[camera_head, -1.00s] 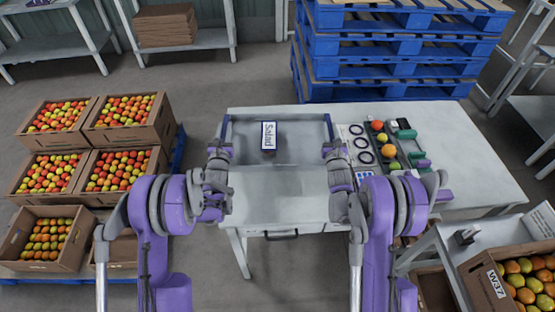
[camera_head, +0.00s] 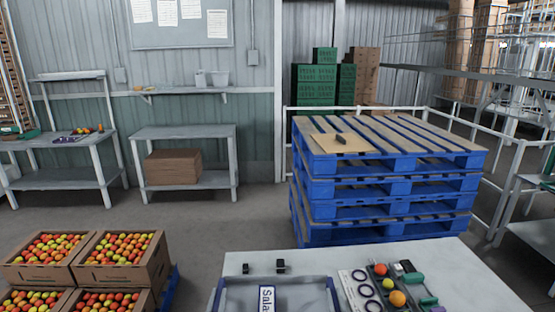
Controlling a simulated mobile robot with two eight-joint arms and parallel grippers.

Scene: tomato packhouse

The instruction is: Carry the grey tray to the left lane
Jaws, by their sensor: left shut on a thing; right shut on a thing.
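The grey tray (camera_head: 235,295) with a dark blue rim shows only its far part at the bottom edge of the head view. A white and dark label reading "Salad" (camera_head: 267,299) is in it. The tray's near part is cut off. I cannot tell whether it rests on the white table (camera_head: 455,275) or is held above it. Both my grippers are out of view below the picture. I cannot make out a marked left lane.
Two small black things (camera_head: 281,266) stand on the table behind the tray. A board (camera_head: 350,282) with rings, tomatoes and green pieces lies right of it. Blue pallets (camera_head: 385,200) are stacked behind the table. Tomato crates (camera_head: 130,262) stand left; floor (camera_head: 100,215) is clear behind them.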

